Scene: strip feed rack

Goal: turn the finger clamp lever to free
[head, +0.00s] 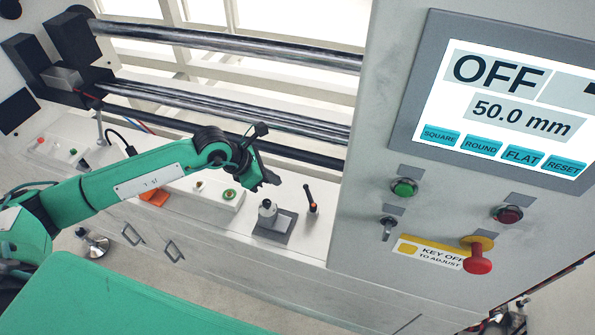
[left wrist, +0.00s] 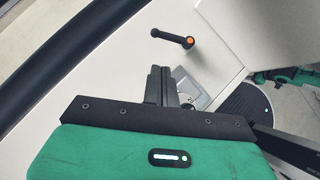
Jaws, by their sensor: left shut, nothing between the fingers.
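A small black lever (head: 308,195) with an orange mark at its base stands on the white bench top, left of the control cabinet. I take it for the finger clamp lever. In the left wrist view the lever (left wrist: 172,38) lies beyond the fingertips, its orange-marked end to the right. My left gripper (head: 270,181) is above the bench, left of the lever and apart from it. Its fingers (left wrist: 160,72) are shut with nothing between them. My right gripper is in neither view.
A grey plate (head: 281,229) with a short knobbed post sits just left of the lever. Metal rails (head: 230,47) run behind the bench. The cabinet (head: 365,170) rises on the right; its screen (head: 505,95) reads OFF and 50.0 mm. An orange item (head: 154,198) lies further left.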

